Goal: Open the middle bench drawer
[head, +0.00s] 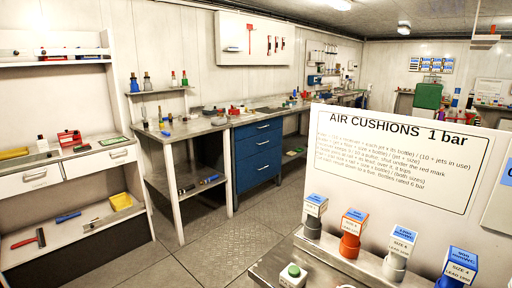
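A blue drawer cabinet (240,172) stands under the grey-topped bench in the middle of the head view. Its front has three drawers stacked one above another, each with a pale handle. The middle drawer (250,149) looks shut, flush with the top drawer (250,131) and the bottom drawer (252,168). My gripper is not in view.
A signboard (400,155) and a ledge with several labelled valves, one orange (352,243), fill the near right. A white bench with two drawers (35,178) is at left. Bare metal floor (215,240) lies before the blue cabinet.

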